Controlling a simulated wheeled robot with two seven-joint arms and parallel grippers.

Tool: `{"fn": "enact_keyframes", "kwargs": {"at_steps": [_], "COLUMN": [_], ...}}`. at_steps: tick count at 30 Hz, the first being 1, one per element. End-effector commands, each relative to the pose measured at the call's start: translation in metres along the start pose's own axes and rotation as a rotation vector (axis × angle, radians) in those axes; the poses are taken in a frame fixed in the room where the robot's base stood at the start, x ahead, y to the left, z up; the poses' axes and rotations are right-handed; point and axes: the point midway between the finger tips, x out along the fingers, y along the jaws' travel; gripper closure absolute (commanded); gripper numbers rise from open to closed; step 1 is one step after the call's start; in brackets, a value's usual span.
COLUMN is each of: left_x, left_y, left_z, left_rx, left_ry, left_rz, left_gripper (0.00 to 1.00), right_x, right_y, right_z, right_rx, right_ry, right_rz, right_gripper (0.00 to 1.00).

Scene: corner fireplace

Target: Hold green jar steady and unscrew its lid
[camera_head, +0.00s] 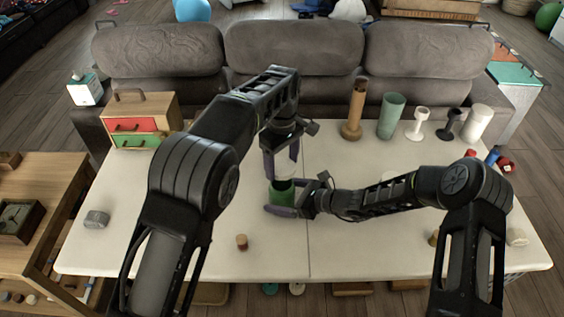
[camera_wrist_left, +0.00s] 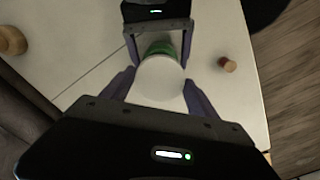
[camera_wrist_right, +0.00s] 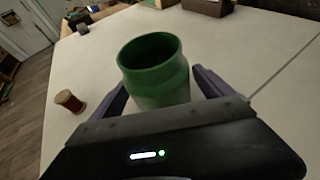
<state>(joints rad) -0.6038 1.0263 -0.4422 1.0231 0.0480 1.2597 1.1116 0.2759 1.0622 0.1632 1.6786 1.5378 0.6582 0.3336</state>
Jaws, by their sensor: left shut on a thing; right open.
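The green jar (camera_head: 281,192) stands near the middle of the white table. In the right wrist view the jar (camera_wrist_right: 154,72) has an open, uncovered mouth. My right gripper (camera_head: 295,196) is open, with its fingers on either side of the jar; I cannot tell if they touch it. My left gripper (camera_head: 282,160) is shut on the white lid (camera_head: 285,170), above the jar. In the left wrist view the lid (camera_wrist_left: 160,78) sits between my left fingers and hides part of the jar (camera_wrist_left: 160,47).
A small brown-red spool (camera_head: 242,242) stands on the white table (camera_head: 340,250), left of and nearer than the jar. A drawer box (camera_head: 142,118) is at the back left. A brown vase (camera_head: 354,112), a green cup (camera_head: 391,116) and several other items line the back right.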

Motion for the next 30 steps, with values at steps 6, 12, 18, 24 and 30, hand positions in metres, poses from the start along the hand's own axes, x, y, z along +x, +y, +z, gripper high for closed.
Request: {"fn": "enact_keyframes", "kwargs": {"at_steps": [6,12,18,24,30], "left_x": [0.003,0.009,0.014,0.015,0.015], "left_y": [0.000,0.000,0.000,0.000,0.000], "left_z": [0.000,0.000,0.000,0.000,0.000], "left_rx": [0.000,0.000,0.000,0.000,0.000], "left_ry": [0.000,0.000,0.000,0.000,0.000], "left_rz": [0.000,0.000,0.000,0.000,0.000], "left_gripper": [0.80,0.80,0.80,0.80,0.80], "right_x": [-0.018,-0.055,-0.096,-0.117,-0.120], "right_y": [-0.002,-0.002,-0.001,-0.001,0.000], "right_z": [-0.001,-0.001,-0.001,-0.001,0.000], "right_rx": [0.000,-0.001,-0.001,0.000,0.000], "right_ry": [0.000,0.000,0.001,0.000,0.000], "right_rz": [-0.003,-0.004,-0.003,-0.002,0.000], "right_gripper": [0.09,0.09,0.09,0.09,0.09]}}
